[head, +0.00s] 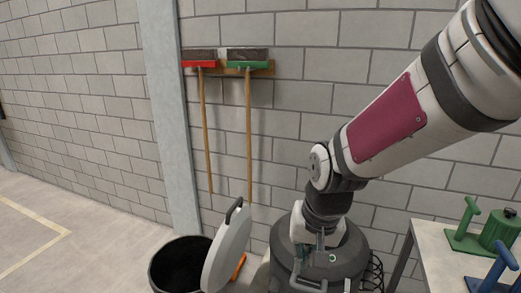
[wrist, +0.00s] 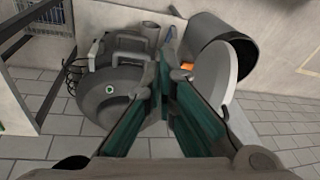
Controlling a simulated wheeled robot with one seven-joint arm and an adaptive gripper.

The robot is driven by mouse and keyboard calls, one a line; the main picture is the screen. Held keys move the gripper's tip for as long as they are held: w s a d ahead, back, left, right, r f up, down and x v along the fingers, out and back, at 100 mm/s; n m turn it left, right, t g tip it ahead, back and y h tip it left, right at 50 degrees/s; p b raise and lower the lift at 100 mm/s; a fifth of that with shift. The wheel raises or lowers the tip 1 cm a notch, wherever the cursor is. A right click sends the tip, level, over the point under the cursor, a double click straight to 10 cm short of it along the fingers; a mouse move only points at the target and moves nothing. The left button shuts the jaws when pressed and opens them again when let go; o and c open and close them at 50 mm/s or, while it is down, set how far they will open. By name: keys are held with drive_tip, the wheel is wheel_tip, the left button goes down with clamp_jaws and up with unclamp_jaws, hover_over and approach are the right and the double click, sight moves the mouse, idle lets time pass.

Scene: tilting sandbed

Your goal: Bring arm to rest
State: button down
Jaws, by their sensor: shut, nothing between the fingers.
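My arm comes in from the upper right in the head view, bends at a joint and points down above a dark grey drum (head: 290,262). My gripper (head: 306,256) is small there, in front of or over the drum's top; I cannot tell whether it touches. In the wrist view my gripper (wrist: 160,62) has its two green-sided fingers meeting at the tips, shut and empty. The drum (wrist: 95,95), with handles and a green dot on top, lies left of the fingers.
An open black bin (head: 176,268) with a tilted light grey lid (head: 228,250) stands left of the drum. An orange item (head: 238,267) shows by the lid. A table (head: 430,240) with green and blue items is at right. Two brooms (head: 248,130) hang on the block wall.

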drive_tip(key=s+d+r+t, duration=0.1)
drive_tip(key=s+d+r, duration=0.4)
drive_tip(key=s, duration=0.4)
drive_tip(key=s+d+r+n+h+p, duration=0.1)
drive_tip(key=s+d+r, duration=0.5)
drive_tip(key=s+r, duration=0.1)
drive_tip(key=shift+s+t, duration=0.4)
drive_tip(key=shift+s, duration=0.45)
drive_tip(key=shift+d, duration=0.15)
